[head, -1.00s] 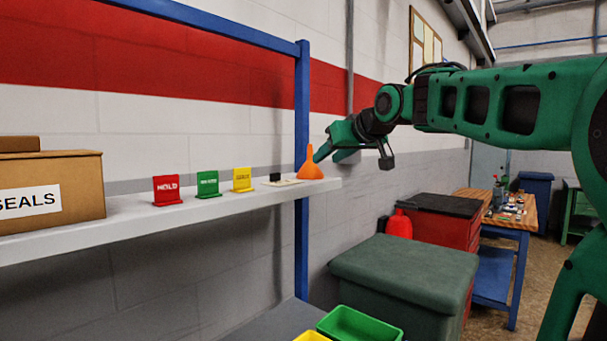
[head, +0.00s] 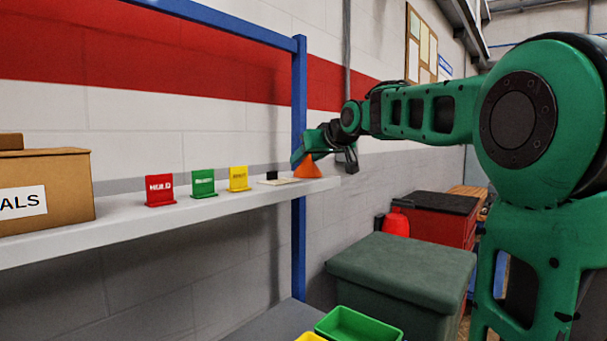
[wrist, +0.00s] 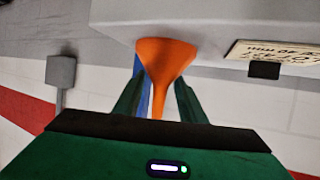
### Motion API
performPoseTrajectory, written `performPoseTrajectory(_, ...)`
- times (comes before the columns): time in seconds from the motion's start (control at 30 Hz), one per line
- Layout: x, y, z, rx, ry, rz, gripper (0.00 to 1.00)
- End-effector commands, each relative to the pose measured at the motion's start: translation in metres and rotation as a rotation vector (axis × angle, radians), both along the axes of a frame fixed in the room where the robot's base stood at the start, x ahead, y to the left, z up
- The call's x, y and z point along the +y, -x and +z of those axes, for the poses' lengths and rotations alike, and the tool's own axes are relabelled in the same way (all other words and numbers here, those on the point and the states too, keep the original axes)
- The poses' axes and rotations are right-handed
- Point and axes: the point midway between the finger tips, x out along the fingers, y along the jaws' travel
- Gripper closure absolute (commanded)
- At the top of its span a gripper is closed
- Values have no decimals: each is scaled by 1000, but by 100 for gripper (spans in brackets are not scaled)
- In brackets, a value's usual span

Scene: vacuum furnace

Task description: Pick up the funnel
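The orange funnel (head: 307,169) stands wide end down at the right end of the white shelf (head: 225,195). Its upper part is hidden behind my gripper (head: 311,155) in the head view. In the wrist view the funnel (wrist: 164,60) lies between the two green fingers of my gripper (wrist: 157,98), with its narrow spout pointing back toward the palm. The fingers are apart, one on each side of the spout. A gap shows between the left finger and the spout; the right finger is close to the funnel, and I cannot tell whether it touches.
A small sign plate (head: 290,181) lies left of the funnel. Yellow (head: 239,179), green (head: 203,184) and red (head: 160,190) signs stand further left, then a cardboard box (head: 50,180). A blue post (head: 299,90) rises close to the gripper.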

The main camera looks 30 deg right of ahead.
Motion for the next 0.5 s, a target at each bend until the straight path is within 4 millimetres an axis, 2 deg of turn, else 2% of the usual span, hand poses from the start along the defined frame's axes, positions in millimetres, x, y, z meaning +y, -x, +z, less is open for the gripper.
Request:
performPoseTrajectory(0.1,0,-17,-7,1,-1,0,63)
performPoseTrajectory(0.2,0,-25,-10,0,0,0,63)
performPoseTrajectory(0.43,0,-27,-11,0,0,-1,63)
performPoseTrajectory(0.5,0,-27,-11,0,0,0,80)
